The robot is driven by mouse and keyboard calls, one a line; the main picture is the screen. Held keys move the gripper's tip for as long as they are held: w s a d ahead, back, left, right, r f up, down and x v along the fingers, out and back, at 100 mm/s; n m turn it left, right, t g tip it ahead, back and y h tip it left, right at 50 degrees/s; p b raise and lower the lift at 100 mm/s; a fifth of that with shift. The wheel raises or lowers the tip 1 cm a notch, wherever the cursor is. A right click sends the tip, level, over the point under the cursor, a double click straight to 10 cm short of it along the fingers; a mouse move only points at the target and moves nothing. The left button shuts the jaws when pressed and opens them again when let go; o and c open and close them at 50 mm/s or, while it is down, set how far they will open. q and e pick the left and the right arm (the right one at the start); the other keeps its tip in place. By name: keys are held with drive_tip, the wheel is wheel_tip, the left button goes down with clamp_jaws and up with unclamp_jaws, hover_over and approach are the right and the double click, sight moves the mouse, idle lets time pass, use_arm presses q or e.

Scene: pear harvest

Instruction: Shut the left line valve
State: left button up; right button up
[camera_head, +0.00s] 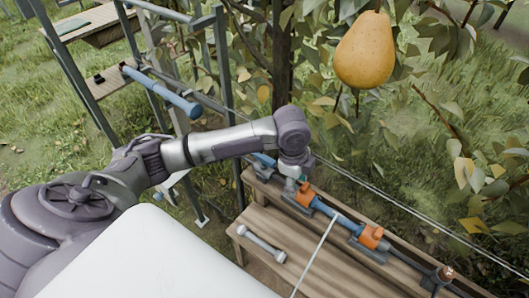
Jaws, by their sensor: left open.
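A blue pipe line (333,213) with two orange valve pieces lies along the back of a wooden bench. The left orange valve piece (305,195) is nearest my gripper, and the right orange valve piece (371,237) is farther along. My left gripper (290,184) points down at the left end of the line, just beside the left orange piece. It is open. It is small and partly hidden by my wrist, so I cannot tell whether it touches the valve. The valve's handle position cannot be made out. My right gripper is not in view.
A grey double-ended tool (262,244) lies on the bench (325,275). A thin pale line crosses the bench front. A ladder-like metal frame with a blue bar (165,93) stands at left. A pear (364,50) hangs among leaves above. A taut wire passes behind.

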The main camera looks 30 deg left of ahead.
use_arm(q)
drive_tip(key=w+a+r+y, duration=0.1)
drive_tip(key=w+a+r, duration=0.2)
drive_tip(key=a+r, duration=0.15)
wheel_tip(320, 180, up, 6)
drive_tip(key=m+g, duration=0.1)
hover_over(264, 157)
wheel_tip(264, 157, down, 13)
drive_tip(key=shift+w+f+p, duration=0.1)
drive_tip(key=shift+p, duration=0.2)
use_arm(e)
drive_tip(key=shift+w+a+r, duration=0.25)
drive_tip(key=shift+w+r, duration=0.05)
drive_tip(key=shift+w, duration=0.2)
use_arm(q)
clamp_jaws()
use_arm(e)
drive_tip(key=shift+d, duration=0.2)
